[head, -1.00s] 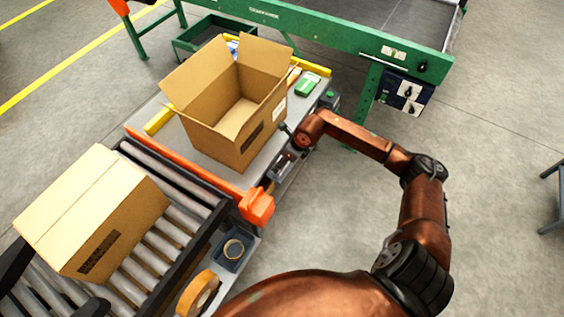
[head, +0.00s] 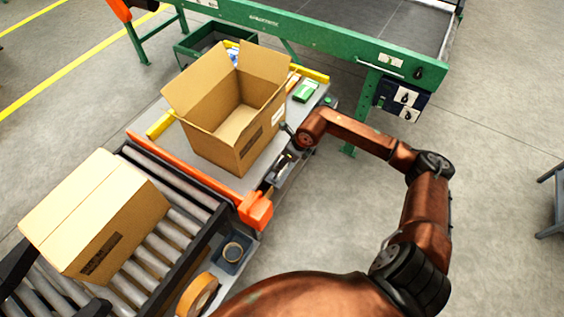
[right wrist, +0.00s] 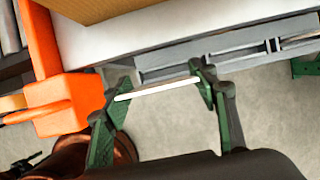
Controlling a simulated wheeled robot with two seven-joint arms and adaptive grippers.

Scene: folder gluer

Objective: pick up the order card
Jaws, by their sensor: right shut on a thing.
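The order card (right wrist: 157,89) shows in the right wrist view as a thin white strip, seen nearly edge-on. It spans between the green fingertips of my right gripper (right wrist: 160,86), which is shut on it. The card's printed face cannot be seen. In the head view my right gripper (head: 287,130) is small and dark beside the right side of the open carton, and the card cannot be made out there.
An open carton (head: 208,139) stands on the grey table by an orange rail (head: 190,170). A closed carton (head: 118,232) sits on the roller conveyor. A tape roll (head: 197,296) and a blue tray (head: 232,256) lie nearby.

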